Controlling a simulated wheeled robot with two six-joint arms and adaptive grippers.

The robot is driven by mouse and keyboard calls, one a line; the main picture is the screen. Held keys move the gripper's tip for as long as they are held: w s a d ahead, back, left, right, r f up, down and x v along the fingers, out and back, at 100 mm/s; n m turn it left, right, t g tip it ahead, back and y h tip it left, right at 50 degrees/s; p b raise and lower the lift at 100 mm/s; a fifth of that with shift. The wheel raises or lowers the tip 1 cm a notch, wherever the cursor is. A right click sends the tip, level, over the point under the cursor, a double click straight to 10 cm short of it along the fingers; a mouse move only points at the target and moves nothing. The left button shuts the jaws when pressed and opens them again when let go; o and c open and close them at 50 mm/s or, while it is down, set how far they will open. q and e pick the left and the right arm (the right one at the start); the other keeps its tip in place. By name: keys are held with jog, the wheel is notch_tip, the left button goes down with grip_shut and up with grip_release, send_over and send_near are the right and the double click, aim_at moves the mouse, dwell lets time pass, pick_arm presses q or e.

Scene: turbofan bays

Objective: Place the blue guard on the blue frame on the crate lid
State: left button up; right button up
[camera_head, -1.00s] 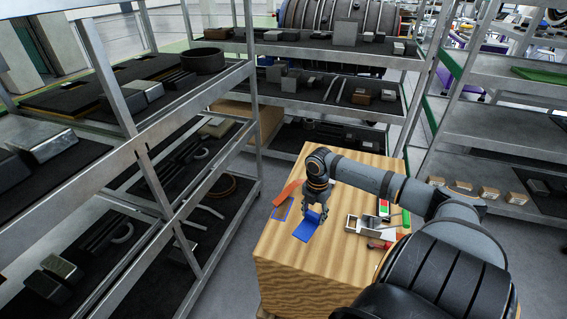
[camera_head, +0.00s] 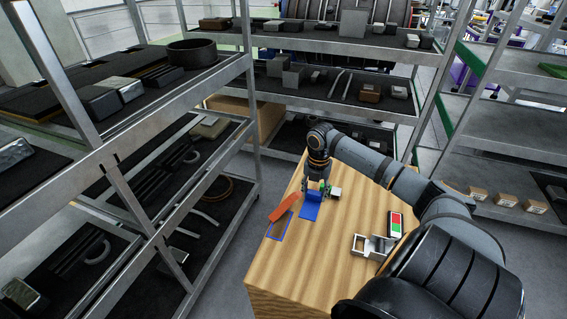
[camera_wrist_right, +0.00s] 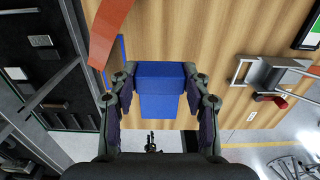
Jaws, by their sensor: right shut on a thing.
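The blue guard (camera_head: 311,207) is between the fingers of my right gripper (camera_head: 318,190), which is shut on it. In the right wrist view the guard (camera_wrist_right: 160,92) spans the gap between both fingers. It appears to be held above the wooden crate lid (camera_head: 320,255), but its exact height is unclear. The blue frame (camera_head: 270,238) is a thin outline on the lid, left of and nearer than the guard. An orange piece (camera_head: 286,206) lies across or over its far end, and in the wrist view it (camera_wrist_right: 106,35) hides part of the outline. My left gripper is out of view.
A grey metal holder (camera_head: 372,245) and a red-and-green panel (camera_head: 395,224) are on the lid's right side. A small grey block (camera_head: 336,194) shows beside the gripper. Metal shelving (camera_head: 208,85) stands close on the left and behind. The lid's near middle is clear.

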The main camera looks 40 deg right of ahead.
jog(key=w+a+f, duration=0.2)
jog(key=w+a, duration=0.2)
send_over(284, 216)
jog(key=f, duration=0.5)
jog(key=shift+s+d, duration=0.1)
jog(key=shift+d, duration=0.15)
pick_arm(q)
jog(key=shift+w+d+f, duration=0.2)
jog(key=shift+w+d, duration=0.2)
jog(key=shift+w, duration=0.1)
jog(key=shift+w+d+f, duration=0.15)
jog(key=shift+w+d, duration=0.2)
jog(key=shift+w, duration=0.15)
pick_arm(e)
jog(key=shift+f, duration=0.2)
jog(key=f, duration=0.3)
jog(key=shift+w+a+f, duration=0.2)
jog(key=shift+a, duration=0.05)
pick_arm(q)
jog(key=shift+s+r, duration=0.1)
pick_arm(e)
jog(key=shift+f, duration=0.1)
jog(key=shift+f, duration=0.1)
jog(key=o, duration=1.1)
jog(key=shift+o, duration=0.2)
